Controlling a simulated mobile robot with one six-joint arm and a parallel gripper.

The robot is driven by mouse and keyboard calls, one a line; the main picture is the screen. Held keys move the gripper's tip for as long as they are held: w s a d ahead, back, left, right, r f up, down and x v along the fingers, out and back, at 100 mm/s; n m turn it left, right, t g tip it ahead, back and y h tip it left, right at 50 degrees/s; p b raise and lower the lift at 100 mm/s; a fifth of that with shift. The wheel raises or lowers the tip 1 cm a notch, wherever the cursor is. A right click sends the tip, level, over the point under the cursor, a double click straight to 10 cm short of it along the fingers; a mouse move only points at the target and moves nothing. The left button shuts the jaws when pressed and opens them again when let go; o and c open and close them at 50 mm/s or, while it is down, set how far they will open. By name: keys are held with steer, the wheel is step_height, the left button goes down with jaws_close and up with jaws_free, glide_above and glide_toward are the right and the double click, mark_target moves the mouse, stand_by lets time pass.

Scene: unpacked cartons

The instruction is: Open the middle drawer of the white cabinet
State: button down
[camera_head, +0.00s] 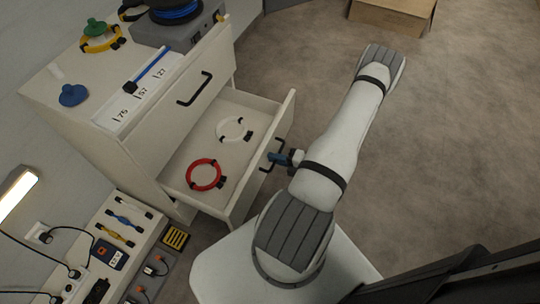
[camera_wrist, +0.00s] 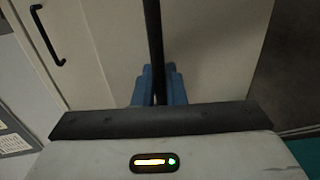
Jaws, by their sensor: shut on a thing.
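The white cabinet (camera_head: 125,160) stands at the left in the head view. Its upper drawer front (camera_head: 165,110) has a black handle (camera_head: 194,88). Below it, a drawer (camera_head: 250,180) is pulled out well toward the right, with a red cable ring (camera_head: 203,175) and a white cable ring (camera_head: 234,130) inside. Anything lower on the cabinet is hidden by this drawer. My gripper (camera_head: 281,157) is at the open drawer's black handle (camera_head: 264,165). In the wrist view, the blue fingertips (camera_wrist: 158,88) are shut around this dark bar (camera_wrist: 153,45).
The cabinet top carries a grey box with a blue coil (camera_head: 178,25), a yellow ring (camera_head: 100,40) and a blue knob-like piece (camera_head: 73,95). A bench with tools (camera_head: 120,225) is at lower left. A cardboard carton (camera_head: 392,14) stands far back. Carpet at right is clear.

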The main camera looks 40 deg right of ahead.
steer(key=shift+s, duration=0.2)
steer(key=shift+w, duration=0.1)
steer(key=c, duration=1.8)
jaws_free()
steer(key=shift+p+v, duration=0.55)
steer(key=shift+v, duration=3.3)
